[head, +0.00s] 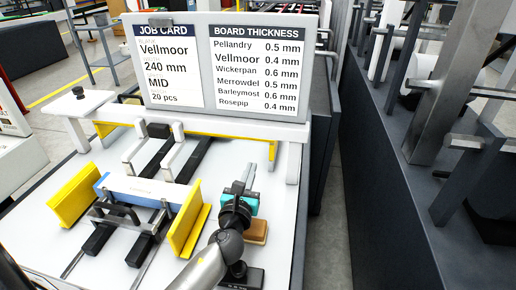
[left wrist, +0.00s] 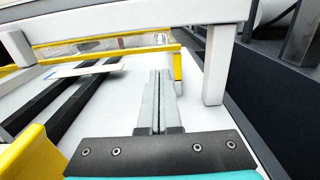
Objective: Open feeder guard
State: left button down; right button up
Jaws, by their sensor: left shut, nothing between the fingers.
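The feeder guard appears to be the white crossbar (head: 222,129) with yellow edging, standing on white legs across the back of the white feeder table (head: 75,165). In the left wrist view, the white bar (left wrist: 130,17) spans the top, and a yellow bar (left wrist: 110,53) runs below and behind it. I cannot tell whether it is a hinged guard or how far it is open. My left gripper (head: 245,175) is shut and empty, in front of the bar's right part. Its closed fingers also show in the left wrist view (left wrist: 158,75), pointing toward the yellow bar with no visible contact.
A job card board (head: 208,100) stands above the crossbar. Yellow side plates (head: 73,195) flank a blue-and-white carton stack (head: 140,190) and black rails on the table. A brown block (head: 257,232) lies beside my arm. Dark machine panels (head: 385,190) stand to the right, past a narrow floor gap.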

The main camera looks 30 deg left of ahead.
aim_at(260, 142)
pick_arm(q)
jog(key=b+x, duration=0.1)
jog(key=x, duration=0.7)
jog(key=shift+x, duration=1)
pick_arm(e)
jog(key=shift+w+f, duration=0.65)
jog(key=shift+f, duration=0.1)
